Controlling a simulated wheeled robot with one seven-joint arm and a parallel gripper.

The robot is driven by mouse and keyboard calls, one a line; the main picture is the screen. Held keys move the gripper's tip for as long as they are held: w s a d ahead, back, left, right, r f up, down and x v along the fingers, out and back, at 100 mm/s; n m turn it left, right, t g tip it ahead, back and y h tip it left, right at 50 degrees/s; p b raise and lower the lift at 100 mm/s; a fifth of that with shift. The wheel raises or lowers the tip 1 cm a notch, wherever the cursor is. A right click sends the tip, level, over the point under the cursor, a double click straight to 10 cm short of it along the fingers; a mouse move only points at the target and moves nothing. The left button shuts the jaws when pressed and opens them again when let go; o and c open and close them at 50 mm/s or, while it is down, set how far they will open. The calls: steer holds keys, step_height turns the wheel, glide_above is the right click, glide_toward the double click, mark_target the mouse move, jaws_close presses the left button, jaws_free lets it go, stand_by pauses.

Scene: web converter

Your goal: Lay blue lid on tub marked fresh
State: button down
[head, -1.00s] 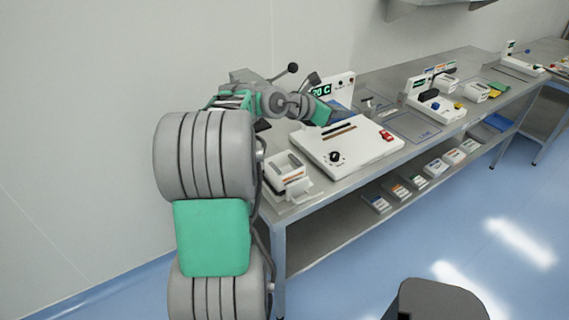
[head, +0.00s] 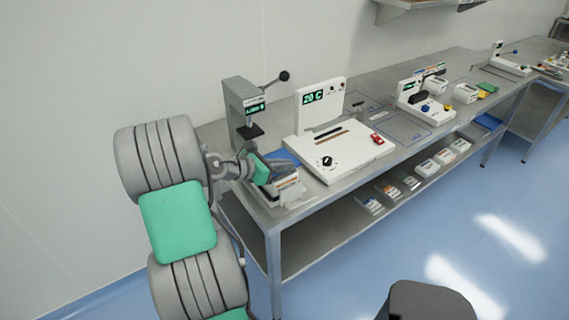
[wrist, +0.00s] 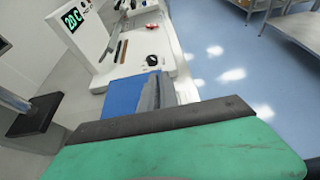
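A flat blue lid (head: 283,157) is at my gripper (head: 282,169), and both have moved together. In the wrist view the lid (wrist: 122,97) lies along the left side of the grey fingers (wrist: 155,94), which appear shut on its edge. A white tub (head: 289,185) stands at the near left end of the bench, directly below or just beside my gripper. My gripper partly covers it and its marking is not readable. I cannot tell whether the lid touches the tub.
A press with a black lever (head: 243,108) stands behind my gripper. A white heater unit (head: 345,152) reading 20 C, with a red switch and black knob, is to the right. Further along the steel bench (head: 402,127) are another white device (head: 425,105) and small tubs.

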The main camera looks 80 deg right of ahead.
steer(key=shift+f, duration=0.55)
steer(key=c, duration=1.6)
jaws_free()
steer(key=shift+r, duration=0.1)
